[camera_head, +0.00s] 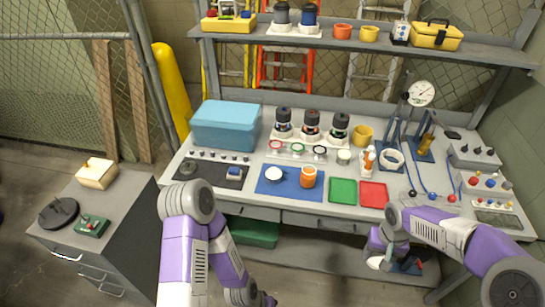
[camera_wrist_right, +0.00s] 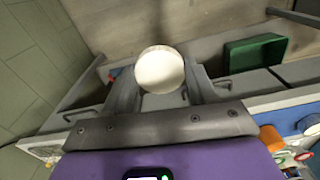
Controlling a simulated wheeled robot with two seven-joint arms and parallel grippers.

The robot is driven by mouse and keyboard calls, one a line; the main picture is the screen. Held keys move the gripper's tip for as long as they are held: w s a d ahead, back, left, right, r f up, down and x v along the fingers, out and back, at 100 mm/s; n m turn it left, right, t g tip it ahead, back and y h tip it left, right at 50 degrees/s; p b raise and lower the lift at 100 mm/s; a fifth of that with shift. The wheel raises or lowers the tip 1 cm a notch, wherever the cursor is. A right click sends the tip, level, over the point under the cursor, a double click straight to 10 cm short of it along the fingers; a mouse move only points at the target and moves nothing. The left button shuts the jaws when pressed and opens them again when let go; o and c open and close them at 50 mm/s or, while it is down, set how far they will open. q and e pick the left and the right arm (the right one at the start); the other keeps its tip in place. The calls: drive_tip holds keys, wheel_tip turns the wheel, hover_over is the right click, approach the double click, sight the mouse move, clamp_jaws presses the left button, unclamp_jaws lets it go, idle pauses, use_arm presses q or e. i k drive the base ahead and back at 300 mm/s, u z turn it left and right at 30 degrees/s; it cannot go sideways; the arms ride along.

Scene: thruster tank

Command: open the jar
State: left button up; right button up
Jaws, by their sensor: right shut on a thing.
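The orange jar (camera_head: 308,177) stands upright on the blue mat (camera_head: 290,190) in the middle of the table. Its top is too small to read clearly. A white round piece (camera_head: 274,174) lies on the mat left of it. My right gripper (camera_head: 388,264) is low in front of the table's front edge, away from the jar. In the right wrist view, it is shut on a white round lid-like piece (camera_wrist_right: 160,70) between its two fingers. The jar (camera_wrist_right: 270,138) shows at that view's right edge. My left arm hangs low before the table; its gripper (camera_head: 266,299) is barely visible at the bottom edge.
A blue box (camera_head: 226,125) stands at the table's back left. Green (camera_head: 343,191) and red (camera_head: 373,195) trays lie right of the mat. Gauge stands and control boxes fill the right end. A shelf spans the back. A green bin (camera_head: 254,233) sits below the tabletop.

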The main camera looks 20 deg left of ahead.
sight(308, 176)
drive_tip(key=u, duration=0.8)
drive_tip(key=i, duration=1.15)
drive_tip(key=u, duration=0.6)
